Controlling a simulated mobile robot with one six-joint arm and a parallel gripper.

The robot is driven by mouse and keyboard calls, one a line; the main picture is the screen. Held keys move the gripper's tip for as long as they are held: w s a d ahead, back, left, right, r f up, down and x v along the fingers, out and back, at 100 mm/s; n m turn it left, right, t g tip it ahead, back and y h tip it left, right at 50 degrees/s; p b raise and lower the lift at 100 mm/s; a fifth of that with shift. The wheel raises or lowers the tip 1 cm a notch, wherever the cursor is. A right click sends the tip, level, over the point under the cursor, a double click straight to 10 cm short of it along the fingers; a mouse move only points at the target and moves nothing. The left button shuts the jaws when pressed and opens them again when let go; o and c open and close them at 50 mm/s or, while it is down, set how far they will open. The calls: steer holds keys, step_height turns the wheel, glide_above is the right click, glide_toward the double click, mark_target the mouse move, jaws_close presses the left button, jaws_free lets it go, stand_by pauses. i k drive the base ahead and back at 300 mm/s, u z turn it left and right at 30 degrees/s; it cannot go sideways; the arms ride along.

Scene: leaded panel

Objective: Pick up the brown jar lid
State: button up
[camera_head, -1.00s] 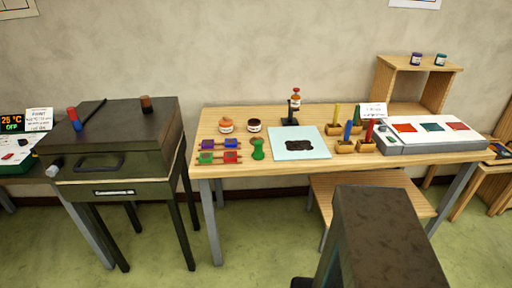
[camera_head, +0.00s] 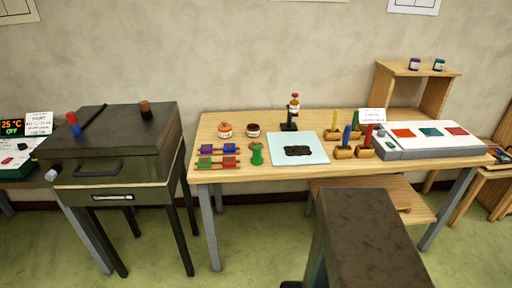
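A small dark brown jar (camera_head: 253,131) with a pale label stands at the back left of the wooden table (camera_head: 210,176). Its top looks dark brown; at this size I cannot tell whether that is a lid or the open mouth. To its left is a jar with an orange-brown top (camera_head: 225,130). No separate brown lid is clear to me. My gripper is not in view; a dark part that looks like my own body fills the lower right centre.
Red, blue and purple pieces on a rack (camera_head: 217,157), a green spool-like item (camera_head: 257,154), a pale sheet with a dark shape (camera_head: 299,148) and wooden holders (camera_head: 344,153) crowd the table. A dark cabinet (camera_head: 118,145) stands left. Green floor is clear in front.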

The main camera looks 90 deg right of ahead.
mark_target(255, 142)
steer(key=k, duration=2.4)
steer(key=z, duration=1.05)
steer(key=i, duration=0.95)
steer(key=u, duration=0.15)
